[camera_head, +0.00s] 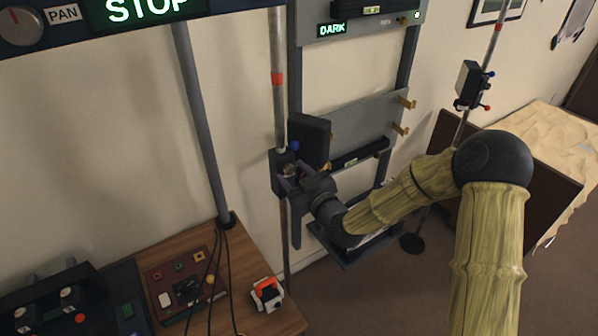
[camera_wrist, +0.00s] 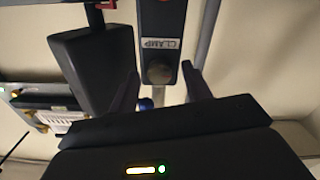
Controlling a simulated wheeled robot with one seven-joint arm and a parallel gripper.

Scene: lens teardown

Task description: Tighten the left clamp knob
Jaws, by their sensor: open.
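The left clamp (camera_head: 278,172) is a dark block on the left upright pole. In the wrist view its dark plate carries a white "CLAMP" label (camera_wrist: 160,43), upside down in the picture. The clamp knob (camera_wrist: 158,72) is a round, dull metal knob below that label. My gripper (camera_wrist: 160,76) is open, with one finger on each side of the knob and a gap visible on both sides. In the head view my gripper (camera_head: 289,181) is at the clamp and partly hides it. I cannot tell how deep the knob sits between the fingers.
A dark padded block (camera_head: 310,139) sits close beside my gripper; it also shows in the wrist view (camera_wrist: 92,70). A grey panel (camera_head: 365,128) with brass pegs is to the right. A second pole with a clamp (camera_head: 468,85) stands further right. A wooden table (camera_head: 255,318) is below left.

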